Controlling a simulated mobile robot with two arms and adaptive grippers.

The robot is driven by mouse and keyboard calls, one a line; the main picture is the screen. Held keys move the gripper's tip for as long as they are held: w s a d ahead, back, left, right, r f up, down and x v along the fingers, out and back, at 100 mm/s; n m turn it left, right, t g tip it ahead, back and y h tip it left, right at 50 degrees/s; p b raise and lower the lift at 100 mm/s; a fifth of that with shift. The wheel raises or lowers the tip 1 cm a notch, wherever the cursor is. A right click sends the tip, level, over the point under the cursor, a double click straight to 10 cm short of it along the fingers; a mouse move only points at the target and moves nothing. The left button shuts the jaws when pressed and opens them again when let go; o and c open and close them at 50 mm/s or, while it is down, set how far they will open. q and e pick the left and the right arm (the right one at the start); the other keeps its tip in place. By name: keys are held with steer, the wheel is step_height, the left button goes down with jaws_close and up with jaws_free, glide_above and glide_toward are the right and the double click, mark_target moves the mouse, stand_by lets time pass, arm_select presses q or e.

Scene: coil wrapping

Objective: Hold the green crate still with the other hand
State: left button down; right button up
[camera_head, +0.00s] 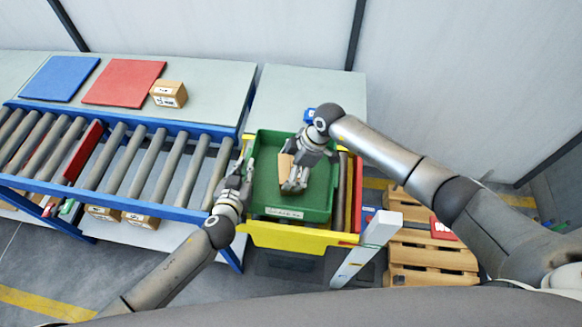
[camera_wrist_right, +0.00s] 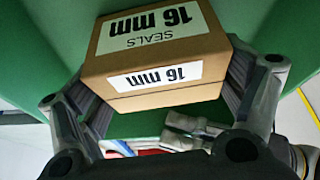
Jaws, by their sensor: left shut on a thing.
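The green crate (camera_head: 322,188) sits in a yellow-edged frame at the right end of the roller conveyor. My left gripper (camera_head: 246,174) is at the crate's left wall and is shut on its rim. My right gripper (camera_head: 296,182) is inside the crate, pointing down. Its fingers are shut on a brown carton (camera_head: 286,166). In the right wrist view the carton (camera_wrist_right: 165,70) sits between both fingers, with labels reading "16 mm" and "SEALS". The fingers hide part of the crate floor.
A roller conveyor (camera_head: 118,158) runs left of the crate. Behind it a bench holds a blue sheet (camera_head: 60,78), a red sheet (camera_head: 122,82) and another small carton (camera_head: 168,94). Wooden pallets (camera_head: 430,258) lie right of the crate, beyond a white post (camera_head: 366,248).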

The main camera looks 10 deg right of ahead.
steer(key=shift+o, duration=0.8)
steer(key=shift+r, duration=0.1)
steer(key=v, duration=1.2)
